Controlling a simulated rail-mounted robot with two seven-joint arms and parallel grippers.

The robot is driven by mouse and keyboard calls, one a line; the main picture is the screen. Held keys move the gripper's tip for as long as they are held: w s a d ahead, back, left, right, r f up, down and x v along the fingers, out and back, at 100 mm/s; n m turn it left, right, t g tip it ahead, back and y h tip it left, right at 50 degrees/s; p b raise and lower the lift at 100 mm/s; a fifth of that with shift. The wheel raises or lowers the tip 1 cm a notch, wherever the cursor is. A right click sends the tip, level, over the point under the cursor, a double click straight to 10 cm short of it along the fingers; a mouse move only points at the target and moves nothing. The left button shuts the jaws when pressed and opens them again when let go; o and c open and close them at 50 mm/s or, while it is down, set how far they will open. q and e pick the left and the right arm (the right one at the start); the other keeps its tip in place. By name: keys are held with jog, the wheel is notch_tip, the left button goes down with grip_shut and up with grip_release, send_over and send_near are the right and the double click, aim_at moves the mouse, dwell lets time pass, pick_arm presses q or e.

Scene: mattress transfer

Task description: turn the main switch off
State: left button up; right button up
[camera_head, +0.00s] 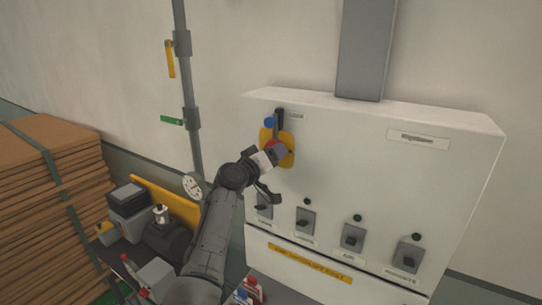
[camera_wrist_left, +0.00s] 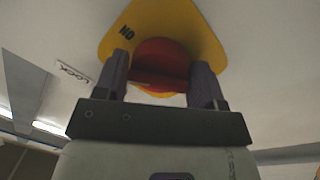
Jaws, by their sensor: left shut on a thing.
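The main switch is a red rotary knob (camera_wrist_left: 160,55) on a yellow plate (camera_wrist_left: 188,25) marked "NO", seen from an angle in the left wrist view. In the head view the yellow plate (camera_head: 288,138) is at the upper left of the white cabinet front, and the knob is mostly hidden by my gripper. My left gripper (camera_wrist_left: 162,80) is shut on the red knob, with one dark finger on either side of it. It also shows in the head view (camera_head: 274,150), reaching up from below. My right gripper is not in view.
The white cabinet (camera_head: 370,170) has several small switches (camera_head: 306,220) with green lamps below the knob. A blue and black lock-like piece (camera_head: 270,122) sits by the plate's top. A pipe (camera_head: 187,90) with a yellow lever runs left. Stacked cardboard (camera_head: 50,180) stands far left.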

pick_arm(q)
jog(key=shift+a+f, duration=0.15)
jog(key=shift+f, duration=0.05)
jog(key=o, duration=0.8)
jog(key=shift+o, duration=0.3)
jog(key=shift+r, duration=0.1)
jog(key=b+v, duration=0.5)
jog(key=v, duration=0.8)
jog(key=shift+s, duration=0.3)
jog(key=shift+a, duration=0.1)
